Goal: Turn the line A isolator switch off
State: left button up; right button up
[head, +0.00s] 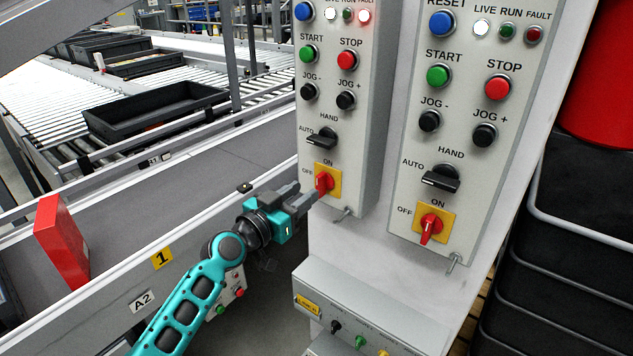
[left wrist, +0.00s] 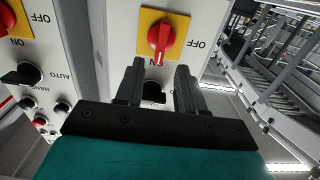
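Two grey control panels stand side by side, each with a red isolator handle on a yellow plate marked ON and OFF. No line name is readable on either panel, so I cannot tell which is line A. My left gripper (head: 310,192) is at the left panel's isolator switch (head: 324,181). In the left wrist view that switch (left wrist: 161,39) appears upside down, its handle in line with ON. The open fingers (left wrist: 160,70) sit just short of the handle, one on each side. The right panel's isolator (head: 431,228) is untouched. My right gripper is not in view.
Black hand/auto selectors (head: 322,138) and several push buttons sit above the isolators. A grey box with small knobs (head: 358,325) juts out below. A conveyor (head: 150,190) with a red box (head: 61,240) is at left; black crates (head: 570,240) stand at right.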

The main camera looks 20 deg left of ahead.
aim_at(317, 182)
pick_arm(q)
jog(key=x, duration=0.5)
jog(key=shift+w+d, duration=0.15)
jog(key=shift+w, duration=0.2)
grip_shut()
